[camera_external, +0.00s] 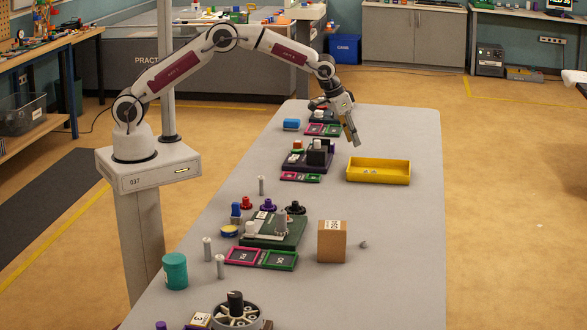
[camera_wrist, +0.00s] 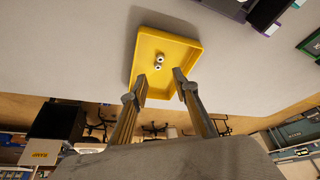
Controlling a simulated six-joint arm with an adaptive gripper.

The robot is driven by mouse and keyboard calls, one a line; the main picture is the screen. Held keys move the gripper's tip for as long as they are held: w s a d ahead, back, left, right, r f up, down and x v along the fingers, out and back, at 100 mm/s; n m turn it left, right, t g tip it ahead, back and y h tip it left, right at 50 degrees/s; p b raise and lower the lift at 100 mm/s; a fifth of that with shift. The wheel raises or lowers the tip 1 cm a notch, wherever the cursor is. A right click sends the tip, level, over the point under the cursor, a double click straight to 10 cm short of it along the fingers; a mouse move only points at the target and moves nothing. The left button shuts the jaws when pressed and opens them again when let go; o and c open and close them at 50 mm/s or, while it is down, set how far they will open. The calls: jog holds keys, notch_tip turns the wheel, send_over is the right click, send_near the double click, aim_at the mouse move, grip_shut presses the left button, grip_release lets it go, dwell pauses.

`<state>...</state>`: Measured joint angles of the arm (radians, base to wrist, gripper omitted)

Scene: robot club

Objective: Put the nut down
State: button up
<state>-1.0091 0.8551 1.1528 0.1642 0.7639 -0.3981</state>
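The yellow tray (camera_external: 380,162) lies on the grey table, to the right of my gripper in the external view. In the wrist view the tray (camera_wrist: 181,43) is ahead of the fingers. My gripper (camera_external: 351,136) is above the table near the tray's left back corner. In the wrist view my gripper (camera_wrist: 162,84) has its fingertips apart, with nothing seen held between them. I cannot tell how high the fingertips are above the tray.
A purple-black fixture with blocks (camera_external: 308,157) stands left of the tray. A cardboard box (camera_external: 332,241), a small grey piece (camera_external: 364,244) and a green fixture (camera_external: 272,230) are nearer the camera. The table's right side between tray and box is clear.

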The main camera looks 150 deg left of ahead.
jog(key=w+d+r+m+t, duration=0.1)
jog(key=w+d+r+m, duration=0.15)
jog(key=d+r, duration=0.4)
jog(key=w+d+r+m, duration=0.1)
jog(key=w+d+r, duration=0.25)
jog(key=d, duration=0.65)
jog(key=w+d+r+m+t, duration=0.1)
jog(key=w+d+r, duration=0.2)
jog(key=d+r, duration=0.4)
jog(key=s+d+r+m+t+h, duration=0.1)
jog(key=s+d+r+m, duration=0.15)
jog(key=d, duration=0.75)
jog(key=s+d+r+m, duration=0.1)
jog(key=s+d+r, duration=0.15)
jog(key=d, duration=0.75)
jog(key=s+d+f+m+h, duration=0.1)
jog(key=s+d+f+m, duration=0.1)
jog(key=s+d, duration=0.7)
jog(key=s+d+f+m+t+h, duration=0.1)
jog(key=s+d+f+m+h, duration=0.1)
jog(key=s+d+m, duration=0.3)
jog(key=s+d, duration=0.4)
jog(key=d, duration=0.2)
jog(key=shift+s+d, duration=0.3)
jog(key=shift+d, duration=0.1)
jog(key=shift+o, duration=0.6)
jog(key=shift+r, duration=0.1)
